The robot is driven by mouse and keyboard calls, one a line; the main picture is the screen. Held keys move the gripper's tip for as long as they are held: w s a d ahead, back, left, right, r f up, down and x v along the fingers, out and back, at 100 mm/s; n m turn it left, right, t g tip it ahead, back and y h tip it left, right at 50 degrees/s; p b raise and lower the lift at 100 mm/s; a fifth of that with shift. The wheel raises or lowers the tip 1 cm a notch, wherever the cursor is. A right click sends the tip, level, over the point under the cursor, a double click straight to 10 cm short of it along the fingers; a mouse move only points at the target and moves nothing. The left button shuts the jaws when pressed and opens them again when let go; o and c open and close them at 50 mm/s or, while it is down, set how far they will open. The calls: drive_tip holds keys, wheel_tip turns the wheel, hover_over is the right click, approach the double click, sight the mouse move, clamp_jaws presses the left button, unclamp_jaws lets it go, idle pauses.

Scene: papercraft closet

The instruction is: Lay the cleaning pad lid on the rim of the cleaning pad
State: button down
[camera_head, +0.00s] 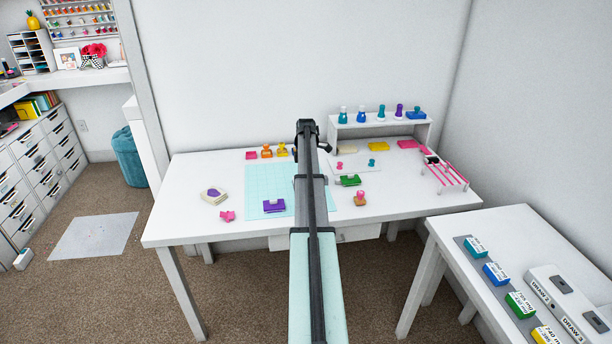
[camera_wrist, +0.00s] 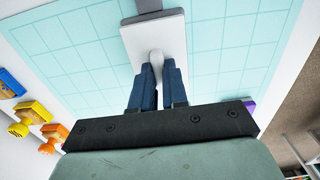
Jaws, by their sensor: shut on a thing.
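My gripper (camera_wrist: 159,75) shows in the wrist view with its two blue fingers shut on the pale knob (camera_wrist: 156,57) of a flat white lid (camera_wrist: 136,39), which I take for the cleaning pad lid. The lid is over the turquoise gridded mat (camera_wrist: 226,36). A dark piece (camera_wrist: 148,5) shows past the lid's far edge; it may be part of the cleaning pad, but most of it is out of frame or covered. I cannot tell whether the lid touches anything below. In the head view my arm hides the gripper and the lid.
The white table (camera_head: 185,222) holds a cream block with a purple top (camera_head: 213,194), a purple stamp (camera_head: 273,206), a green stamp (camera_head: 349,180) and a pink rack (camera_head: 445,172). A small shelf (camera_head: 385,126) with bottles stands at the back right.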

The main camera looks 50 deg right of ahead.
drive_tip(key=shift+f, duration=0.25)
drive_tip(key=shift+f, duration=0.15)
drive_tip(key=c, duration=1.1)
unclamp_jaws()
drive_tip(key=shift+c, duration=0.2)
wheel_tip(320, 180, up, 12)
drive_tip(key=shift+r, duration=0.2)
